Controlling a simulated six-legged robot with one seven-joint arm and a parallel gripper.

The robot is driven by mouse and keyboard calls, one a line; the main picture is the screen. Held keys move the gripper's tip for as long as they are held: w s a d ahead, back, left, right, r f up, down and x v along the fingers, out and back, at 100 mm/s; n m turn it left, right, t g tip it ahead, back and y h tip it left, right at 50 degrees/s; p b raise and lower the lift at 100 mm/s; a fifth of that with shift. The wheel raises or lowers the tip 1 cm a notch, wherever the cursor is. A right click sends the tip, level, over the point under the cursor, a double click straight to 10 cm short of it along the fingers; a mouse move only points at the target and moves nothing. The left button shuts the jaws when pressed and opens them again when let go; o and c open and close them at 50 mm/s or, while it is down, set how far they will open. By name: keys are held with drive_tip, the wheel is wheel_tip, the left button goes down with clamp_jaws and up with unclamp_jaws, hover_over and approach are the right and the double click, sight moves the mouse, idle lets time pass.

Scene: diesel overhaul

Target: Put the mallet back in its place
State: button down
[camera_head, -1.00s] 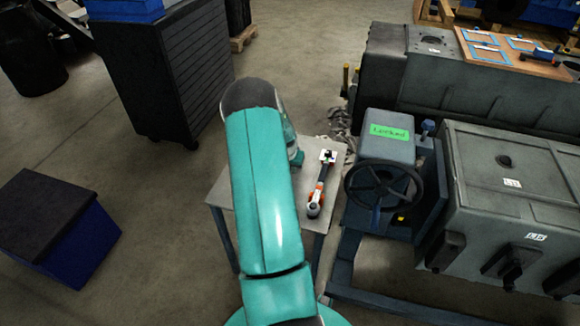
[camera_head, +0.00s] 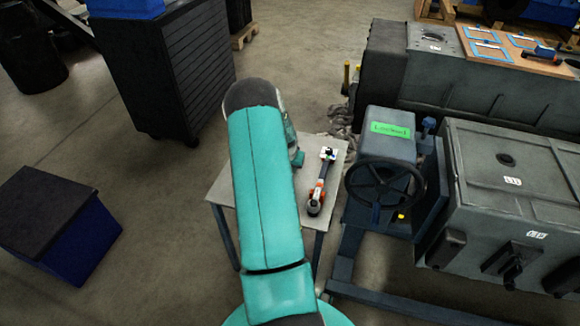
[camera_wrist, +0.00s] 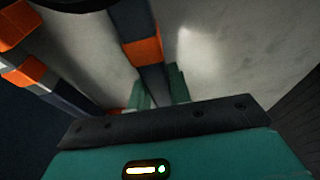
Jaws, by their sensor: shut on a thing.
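My gripper (camera_wrist: 158,88) is in the wrist view, its two teal fingers shut on the dark handle of a tool, which I take to be the mallet (camera_wrist: 132,22). The handle has an orange band and runs up out of the picture. A black rounded shape at the upper left may be its head; I cannot tell. In the head view my arm hides the gripper and the held tool. A wooden board (camera_head: 552,69) with blue outlines lies on the far grey block at the upper right.
A small grey table (camera_head: 233,187) stands under my arm. A black and orange tool (camera_head: 318,188) lies on it. A handwheel (camera_head: 384,186) and a grey engine block (camera_head: 510,175) stand to the right. A dark cabinet (camera_head: 170,70) and blue bin (camera_head: 80,240) stand left, with open floor between.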

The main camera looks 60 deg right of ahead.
drive_tip(key=shift+f, duration=0.3)
drive_tip(key=c, duration=1.2)
unclamp_jaws()
drive_tip(key=shift+f, duration=0.1)
drive_tip(key=v, duration=1.3)
drive_tip(key=shift+r, duration=0.4)
drive_tip(key=shift+s+a, duration=0.1)
